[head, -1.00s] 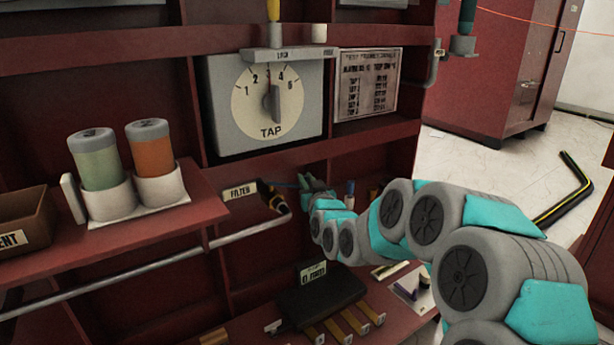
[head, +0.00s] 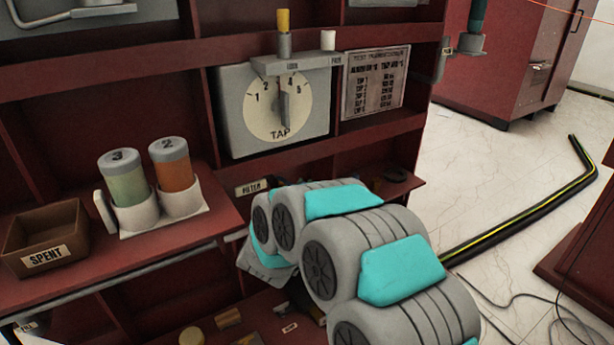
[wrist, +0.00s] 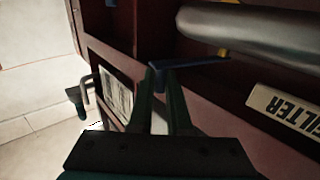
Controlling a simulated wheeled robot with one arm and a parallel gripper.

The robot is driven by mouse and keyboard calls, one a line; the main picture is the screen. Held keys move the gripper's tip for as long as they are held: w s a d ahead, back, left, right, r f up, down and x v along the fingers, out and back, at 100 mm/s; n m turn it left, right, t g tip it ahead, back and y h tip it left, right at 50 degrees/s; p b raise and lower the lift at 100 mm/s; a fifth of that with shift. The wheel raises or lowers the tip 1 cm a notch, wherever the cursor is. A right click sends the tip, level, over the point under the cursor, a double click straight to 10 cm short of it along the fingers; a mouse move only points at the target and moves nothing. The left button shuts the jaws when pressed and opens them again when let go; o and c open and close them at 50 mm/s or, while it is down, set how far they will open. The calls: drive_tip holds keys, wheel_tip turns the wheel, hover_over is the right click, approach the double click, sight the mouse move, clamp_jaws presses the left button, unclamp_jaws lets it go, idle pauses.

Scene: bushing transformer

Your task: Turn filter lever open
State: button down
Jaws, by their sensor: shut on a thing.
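In the wrist view the blue filter lever (wrist: 200,70) runs roughly across the picture, beside a grey pipe (wrist: 235,28). My gripper (wrist: 164,80) is shut on the lever near its left end, with a finger on each side. A bit of yellow shows where the lever meets the pipe. The FILTER label (wrist: 288,112) is to the right, upside down in this view. The label also shows in the head view (head: 251,187), where my arm hides the lever and gripper.
The tap dial box (head: 236,132) is above the label. A shelf at left holds a SPENT box (head: 75,215) and two canisters, green (head: 128,185) and orange (head: 172,170). A black and yellow striped strip (head: 520,216) lies on the open floor at right.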

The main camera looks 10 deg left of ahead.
drive_tip(key=shift+s+a+r, duration=0.15)
drive_tip(key=shift+s+a, duration=0.1)
drive_tip(key=shift+a, duration=0.2)
drive_tip(key=shift+a+p, duration=0.1)
drive_tip(key=shift+p, duration=0.2)
drive_tip(key=c, duration=0.9)
unclamp_jaws()
drive_tip(key=shift+o, duration=0.2)
drive_tip(key=shift+s, duration=0.1)
drive_tip(key=s, duration=0.7)
drive_tip(key=shift+s+a+b, duration=0.3)
drive_tip(key=shift+s+b, duration=0.05)
drive_tip(key=shift+b, duration=0.05)
